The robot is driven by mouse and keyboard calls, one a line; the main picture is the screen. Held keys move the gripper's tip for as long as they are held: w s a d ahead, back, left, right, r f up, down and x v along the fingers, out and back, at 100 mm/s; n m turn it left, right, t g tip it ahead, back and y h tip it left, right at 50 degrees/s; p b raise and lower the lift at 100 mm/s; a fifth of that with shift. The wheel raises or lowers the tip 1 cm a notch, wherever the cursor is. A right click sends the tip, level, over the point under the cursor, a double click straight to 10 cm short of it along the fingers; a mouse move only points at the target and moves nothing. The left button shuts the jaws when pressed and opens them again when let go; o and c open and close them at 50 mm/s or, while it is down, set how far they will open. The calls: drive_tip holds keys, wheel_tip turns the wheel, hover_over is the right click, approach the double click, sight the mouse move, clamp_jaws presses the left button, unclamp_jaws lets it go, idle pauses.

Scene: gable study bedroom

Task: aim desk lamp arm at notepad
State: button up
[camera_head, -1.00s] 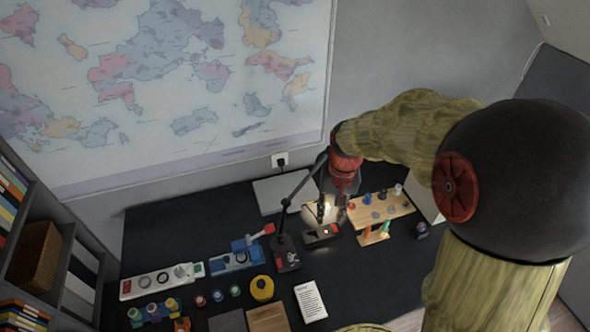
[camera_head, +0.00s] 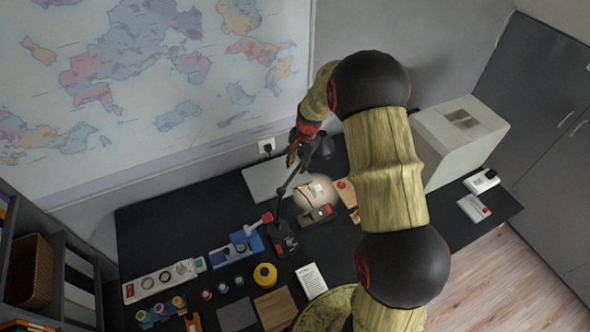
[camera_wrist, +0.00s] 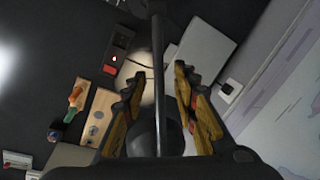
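The black desk lamp stands on the desk; its arm (camera_head: 291,187) leans up and right from its base (camera_head: 284,242). The dark lamp head (camera_head: 322,147) is beside my gripper (camera_head: 299,150), and its light falls on the desk below, around a small black-and-red device. The notepad (camera_head: 311,279), a white sheet with printed lines, lies nearer the front, outside the bright pool. In the wrist view my gripper (camera_wrist: 159,75) is open, with one finger on each side of the lamp arm (camera_wrist: 157,60). The fingers look apart from it.
A grey flat panel (camera_head: 264,180) lies behind the lamp, near the wall outlet (camera_head: 266,146). A blue fixture (camera_head: 236,249), a yellow roll (camera_head: 265,275) and a wooden board (camera_head: 275,309) lie left of the notepad. A large pale box (camera_head: 460,140) stands at right.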

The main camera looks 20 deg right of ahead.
sight(297, 169)
drive_tip(key=shift+w+a+f, duration=0.1)
drive_tip(key=shift+w+f, duration=0.05)
drive_tip(key=shift+f, duration=0.95)
drive_tip(key=shift+w+f, duration=0.1)
drive_tip(key=shift+f, duration=0.95)
drive_tip(key=c, duration=0.7)
clamp_jaws()
